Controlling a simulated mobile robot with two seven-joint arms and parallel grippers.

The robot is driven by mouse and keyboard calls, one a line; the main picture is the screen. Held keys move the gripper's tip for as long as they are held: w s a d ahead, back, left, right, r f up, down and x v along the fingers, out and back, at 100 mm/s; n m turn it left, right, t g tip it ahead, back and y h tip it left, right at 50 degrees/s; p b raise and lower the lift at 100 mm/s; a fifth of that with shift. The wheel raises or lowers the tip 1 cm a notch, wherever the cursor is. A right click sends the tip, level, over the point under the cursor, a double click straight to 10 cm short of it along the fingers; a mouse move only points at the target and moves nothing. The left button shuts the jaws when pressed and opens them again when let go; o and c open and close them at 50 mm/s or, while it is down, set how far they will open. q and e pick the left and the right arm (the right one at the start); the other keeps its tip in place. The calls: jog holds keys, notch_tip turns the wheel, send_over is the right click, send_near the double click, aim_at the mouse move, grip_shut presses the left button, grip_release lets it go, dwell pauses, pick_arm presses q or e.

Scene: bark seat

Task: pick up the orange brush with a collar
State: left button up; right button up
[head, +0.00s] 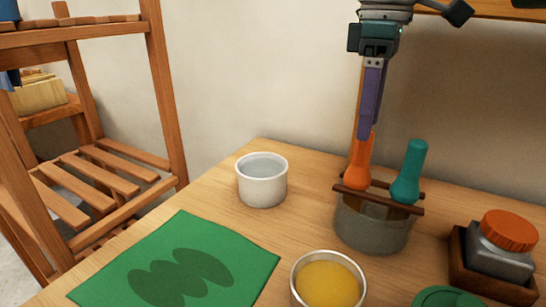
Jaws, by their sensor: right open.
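The orange brush (361,160) stands upright, leaning slightly, at the left side of a grey pot (372,232). Its lower part widens near two brown bars (380,196) lying across the pot's top; what is below the bars is hidden. My right gripper (369,130) points straight down with its purple fingers at the top of the orange handle. The fingers are seen edge-on, open, and overlap the handle's top in the head view; whether they touch it I cannot tell. A teal brush (410,172) stands on the right of the same pot. My left gripper is out of view.
A white cup (262,190) of clear liquid stands left of the pot. A bowl with yellow contents (328,283) and a green cloth (215,235) lie in front. An orange-lidded jar (500,250) sits in a wooden holder at right. A wooden rack (165,90) stands left.

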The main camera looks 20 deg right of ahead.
aim_at(358, 176)
jog(key=shift+s+f, duration=0.1)
jog(key=shift+f, duration=0.55)
jog(key=shift+f+b, duration=0.35)
jog(key=shift+f, duration=2.45)
grip_shut()
